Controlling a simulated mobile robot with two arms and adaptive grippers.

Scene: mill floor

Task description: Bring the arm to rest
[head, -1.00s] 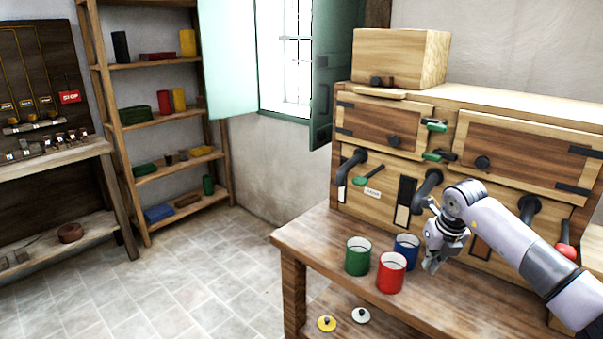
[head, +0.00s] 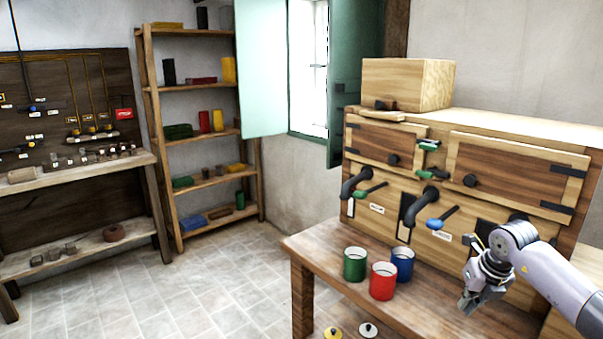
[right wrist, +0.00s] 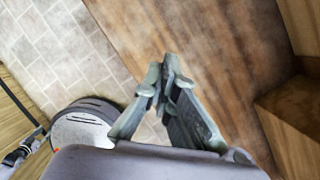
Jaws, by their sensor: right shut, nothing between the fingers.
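My right gripper (head: 470,302) is shut and empty. It hangs in the air over the right part of the wooden table (head: 335,262), to the right of the cups and apart from them. In the right wrist view its fingertips (right wrist: 168,72) meet above the table's brown top (right wrist: 215,50) and the floor beside it. My right arm comes in from the right edge in the head view. My left gripper is in neither view.
A green cup (head: 355,265), a red cup (head: 382,282) and a blue cup (head: 402,264) stand on the table. Behind is a wooden cabinet (head: 375,185) with dark spouts and coloured levers. Shelves (head: 150,130) and a workbench (head: 75,175) stand left. The tiled floor (head: 190,300) between is clear.

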